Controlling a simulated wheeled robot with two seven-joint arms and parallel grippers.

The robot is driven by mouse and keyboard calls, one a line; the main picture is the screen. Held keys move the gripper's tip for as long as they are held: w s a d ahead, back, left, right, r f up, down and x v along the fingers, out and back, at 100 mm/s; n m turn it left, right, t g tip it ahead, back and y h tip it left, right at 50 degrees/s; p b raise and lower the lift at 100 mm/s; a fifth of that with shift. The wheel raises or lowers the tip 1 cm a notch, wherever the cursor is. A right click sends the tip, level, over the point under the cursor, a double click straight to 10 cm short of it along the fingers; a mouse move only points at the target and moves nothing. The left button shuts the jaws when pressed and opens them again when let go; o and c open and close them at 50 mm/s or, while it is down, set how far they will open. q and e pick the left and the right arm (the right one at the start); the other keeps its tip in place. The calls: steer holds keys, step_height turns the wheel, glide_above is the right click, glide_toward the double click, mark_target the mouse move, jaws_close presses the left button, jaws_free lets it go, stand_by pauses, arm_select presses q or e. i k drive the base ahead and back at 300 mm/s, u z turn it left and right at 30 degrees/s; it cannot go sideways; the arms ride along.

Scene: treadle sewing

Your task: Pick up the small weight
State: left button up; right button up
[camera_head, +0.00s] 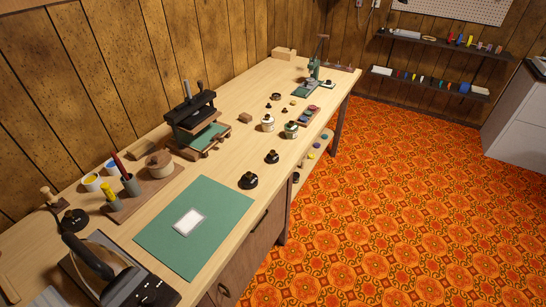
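Black knobbed pieces that look like weights stand on the wooden bench. A larger one (248,181) sits just beyond the right corner of the green mat. A smaller one (272,157) stands upright farther back, near the bench's front edge. Two much smaller dark pieces (268,105) and (284,111) stand farther along, near two lidded jars. I cannot tell for certain which of these is the small weight. Neither of my grippers shows in this view.
The green mat (220,201) holds a pale framed rectangle (188,222). A dark press (194,119) stands near the wall. Lidded jars (268,124) and (291,131) stand beyond the smaller weight. A black-handled device (88,257) is at lower left. Bare bench surrounds both larger weights.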

mark_target(272, 158)
steer(key=u, duration=2.8)
steer(key=k, duration=0.85)
steer(key=z, duration=1.3)
steer(key=i, duration=1)
steer(key=z, duration=0.05)
